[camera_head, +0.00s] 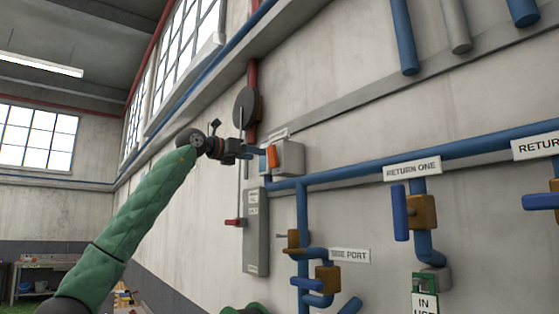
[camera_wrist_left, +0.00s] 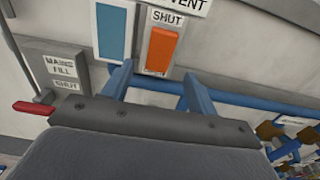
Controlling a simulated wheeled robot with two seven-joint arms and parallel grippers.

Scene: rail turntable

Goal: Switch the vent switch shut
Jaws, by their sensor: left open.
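The vent switch is a pale grey wall box (camera_head: 291,157) with an orange panel (camera_head: 271,157) facing my left gripper. In the left wrist view, the orange panel (camera_wrist_left: 161,48) sits under a "SHUT" label (camera_wrist_left: 167,18), beside a blue panel (camera_wrist_left: 112,32). Part of a "VENT" sign (camera_wrist_left: 188,4) shows above. My left gripper (camera_head: 257,152) is close in front of the box, open and empty. In the wrist view its two blue fingers (camera_wrist_left: 157,70) reach up on either side of the orange panel's lower end; I cannot tell whether they touch it. My right gripper is out of view.
A grey "FILL" panel (camera_head: 256,235) with a red lever (camera_head: 235,222) is mounted below the switch. A blue pipe (camera_head: 345,169) runs right from beneath it, with valves and signs. A round dark disc (camera_head: 246,107) hangs above left.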

